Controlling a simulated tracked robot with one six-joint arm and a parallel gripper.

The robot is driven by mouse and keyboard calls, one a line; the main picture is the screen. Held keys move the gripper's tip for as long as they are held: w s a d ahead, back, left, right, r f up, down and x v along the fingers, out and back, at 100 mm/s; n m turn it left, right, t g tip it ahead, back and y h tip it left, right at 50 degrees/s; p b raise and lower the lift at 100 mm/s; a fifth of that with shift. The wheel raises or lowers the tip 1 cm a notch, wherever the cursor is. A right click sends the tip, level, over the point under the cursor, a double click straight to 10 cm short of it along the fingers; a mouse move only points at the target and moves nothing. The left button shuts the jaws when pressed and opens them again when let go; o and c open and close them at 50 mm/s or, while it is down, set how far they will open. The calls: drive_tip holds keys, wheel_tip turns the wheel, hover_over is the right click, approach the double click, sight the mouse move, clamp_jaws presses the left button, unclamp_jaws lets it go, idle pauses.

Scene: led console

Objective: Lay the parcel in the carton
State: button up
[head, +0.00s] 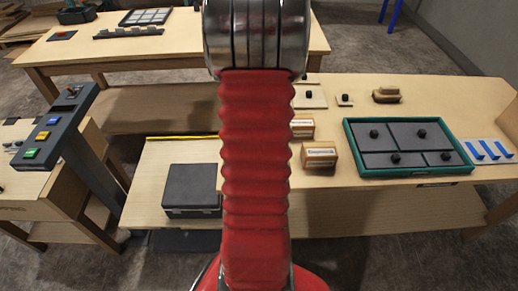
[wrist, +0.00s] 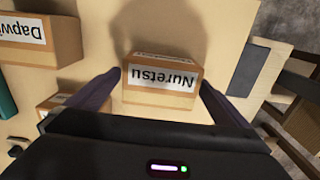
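In the wrist view a small tan cardboard box labelled "Nuretsu" (wrist: 163,80) sits on the light wooden table between the fingers of my gripper (wrist: 160,77). The fingers are spread wide, one on each side of the box, and I see no clear grip on it. More tan boxes show at the left: one labelled "Dapwi…" (wrist: 52,38) and one below it (wrist: 60,102). In the head view two such boxes stand right of my arm, a near one (head: 320,154) and a far one (head: 302,128). Which is the parcel or carton, I cannot tell. My arm hides the gripper there.
A dark grey box (head: 192,188) stands on the low board left of my arm. A green-rimmed tray (head: 408,170) with dark knobbed lids lies on the right table. A console with colored buttons (head: 50,130) stands at the left. Another table (head: 185,42) is behind.

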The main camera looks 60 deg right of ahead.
drive_tip(key=c, duration=1.3)
drive_tip(key=shift+r, duration=0.1)
wheel_tip(320, 180, up, 10)
drive_tip(key=shift+f, duration=0.1)
idle(0.4)
